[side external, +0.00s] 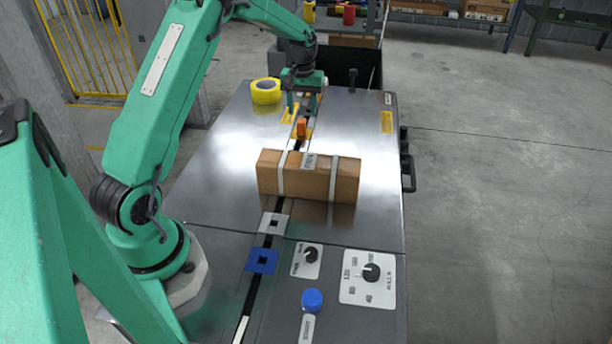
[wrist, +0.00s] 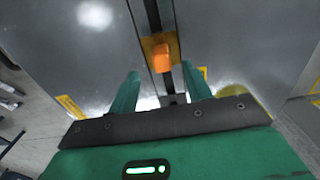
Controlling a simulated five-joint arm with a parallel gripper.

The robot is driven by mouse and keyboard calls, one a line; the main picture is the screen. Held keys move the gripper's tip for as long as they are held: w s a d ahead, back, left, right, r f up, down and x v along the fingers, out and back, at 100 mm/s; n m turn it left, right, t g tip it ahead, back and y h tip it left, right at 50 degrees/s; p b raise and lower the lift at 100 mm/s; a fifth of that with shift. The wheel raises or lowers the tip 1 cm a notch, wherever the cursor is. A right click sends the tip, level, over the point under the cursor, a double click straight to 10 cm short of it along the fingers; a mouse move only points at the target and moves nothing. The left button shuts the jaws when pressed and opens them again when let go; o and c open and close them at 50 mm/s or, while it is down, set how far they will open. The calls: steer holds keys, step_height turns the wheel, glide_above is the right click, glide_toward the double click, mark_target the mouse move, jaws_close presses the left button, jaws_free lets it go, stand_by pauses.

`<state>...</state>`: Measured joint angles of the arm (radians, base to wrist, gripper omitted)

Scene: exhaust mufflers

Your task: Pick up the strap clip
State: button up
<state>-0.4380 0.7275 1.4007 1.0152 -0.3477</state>
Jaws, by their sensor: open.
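A small orange block (side external: 302,127), which I take to be the strap clip, stands on the dark slot along the metal bench top. It shows in the wrist view (wrist: 160,52), just past the fingertips and roughly midway between them. My gripper (side external: 302,106) is at the far part of the bench, behind the orange block and above the slot. In the wrist view its two green fingers (wrist: 160,70) are spread apart with nothing held. A small grey piece (wrist: 171,98) shows low between the fingers; I cannot tell what it is.
A brown carton (side external: 308,178) with pale straps lies across the slot, nearer than the block. A yellow tape roll (side external: 266,91) stands left of my gripper. White (side external: 282,222) and blue (side external: 262,265) square plates, knobs and a blue button (side external: 312,299) lie nearer. The bench's right side is mostly clear.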

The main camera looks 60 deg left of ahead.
mark_target(301, 120)
steer(key=shift+a+f, duration=0.15)
steer(key=shift+f, duration=2.7)
jaws_close()
steer(key=shift+r, duration=0.2)
steer(key=shift+r, duration=0.55)
steer(key=r, duration=0.3)
steer(key=shift+d+r, duration=0.1)
steer(key=shift+d, duration=0.2)
steer(key=s+d+r, duration=0.1)
steer(key=d+r, duration=0.5)
steer(key=d, duration=0.5)
steer(key=shift+r, duration=0.2)
steer(key=shift+s, duration=0.1)
